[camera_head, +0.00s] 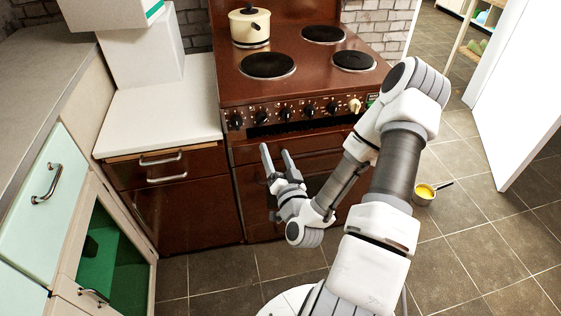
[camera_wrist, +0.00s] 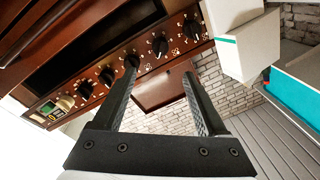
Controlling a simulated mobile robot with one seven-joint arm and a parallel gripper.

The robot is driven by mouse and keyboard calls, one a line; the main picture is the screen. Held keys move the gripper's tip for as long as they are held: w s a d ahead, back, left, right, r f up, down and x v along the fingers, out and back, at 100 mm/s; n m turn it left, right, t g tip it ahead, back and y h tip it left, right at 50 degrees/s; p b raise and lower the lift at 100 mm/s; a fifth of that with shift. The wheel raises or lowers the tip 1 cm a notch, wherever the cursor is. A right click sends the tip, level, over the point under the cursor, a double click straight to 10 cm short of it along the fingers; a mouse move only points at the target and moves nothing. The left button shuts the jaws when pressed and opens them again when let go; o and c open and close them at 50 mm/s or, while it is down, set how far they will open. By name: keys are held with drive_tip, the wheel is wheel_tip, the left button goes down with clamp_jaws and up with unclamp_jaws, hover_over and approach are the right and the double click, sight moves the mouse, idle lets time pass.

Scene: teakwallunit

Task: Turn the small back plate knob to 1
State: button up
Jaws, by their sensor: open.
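The brown stove (camera_head: 300,85) has a row of black knobs and one cream knob along its front panel. I cannot tell from the markings which is the small back plate knob; the symbols are too small to read. The black knobs include one at the panel's left end (camera_head: 235,121) and others towards the middle (camera_head: 286,113). My gripper (camera_head: 275,151) is open and empty, in front of the stove and lower in the picture than the knobs. In the wrist view, the left fingertip overlaps a black knob (camera_wrist: 131,61); another knob (camera_wrist: 159,45) shows between the fingers, beyond the tips.
A cream pot (camera_head: 249,25) stands on the back left plate. The front left plate (camera_head: 267,65), back right plate (camera_head: 323,34) and front right plate (camera_head: 353,61) are bare. A white counter (camera_head: 165,110) adjoins the stove. A yellow-filled pan (camera_head: 423,194) sits on the floor.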

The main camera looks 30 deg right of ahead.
drive_tip(key=shift+p+v, duration=1.85)
drive_tip(key=shift+v, duration=0.4)
